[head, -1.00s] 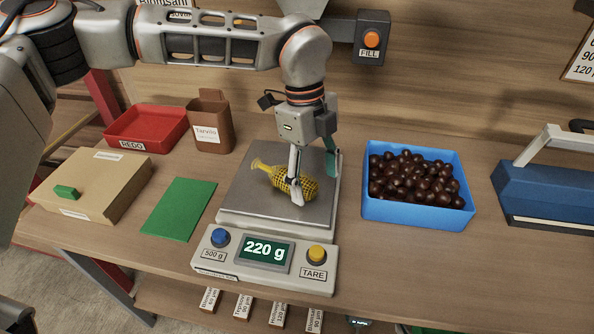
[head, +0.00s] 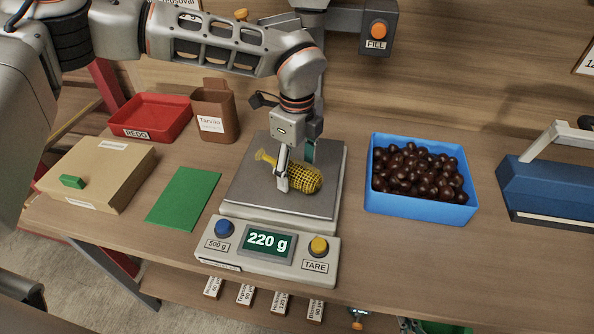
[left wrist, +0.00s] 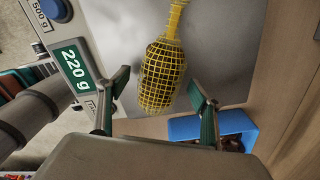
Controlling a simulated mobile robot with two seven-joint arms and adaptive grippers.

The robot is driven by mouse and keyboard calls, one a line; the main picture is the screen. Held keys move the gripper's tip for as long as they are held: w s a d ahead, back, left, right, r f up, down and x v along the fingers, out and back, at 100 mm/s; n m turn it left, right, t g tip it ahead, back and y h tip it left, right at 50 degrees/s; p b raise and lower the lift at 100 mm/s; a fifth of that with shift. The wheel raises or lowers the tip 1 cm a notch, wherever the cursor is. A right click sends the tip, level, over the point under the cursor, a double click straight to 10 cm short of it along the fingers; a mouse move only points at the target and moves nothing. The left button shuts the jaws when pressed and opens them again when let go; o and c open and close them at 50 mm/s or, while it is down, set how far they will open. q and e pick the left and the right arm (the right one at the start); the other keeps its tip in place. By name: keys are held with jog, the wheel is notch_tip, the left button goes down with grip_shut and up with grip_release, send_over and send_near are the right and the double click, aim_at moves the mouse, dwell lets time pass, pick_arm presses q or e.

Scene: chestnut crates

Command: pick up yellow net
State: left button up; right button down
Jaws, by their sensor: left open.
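The yellow net (head: 305,177), filled with dark chestnuts, lies on its side on the grey scale plate (head: 246,197). Its gathered neck points left in the head view. The scale display (head: 268,241) reads 220 g. My left gripper (head: 284,185) is open and points down at the net, with one finger in front of it, hiding part of it. In the left wrist view, the net (left wrist: 162,75) lies ahead and between the two spread fingers of the gripper (left wrist: 160,92), apart from both. My right gripper is not in view.
A blue crate of chestnuts (head: 420,208) stands right of the scale, a blue device (head: 545,190) farther right. Left are a green mat (head: 183,199), a cardboard box (head: 110,170), a red tray (head: 150,117) and a brown container (head: 215,118). A FILL button box (head: 377,32) hangs above.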

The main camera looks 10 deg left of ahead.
pick_arm(q)
jog(key=c, duration=1.4)
jog(key=shift+c, duration=0.4)
jog(key=shift+r, duration=0.15)
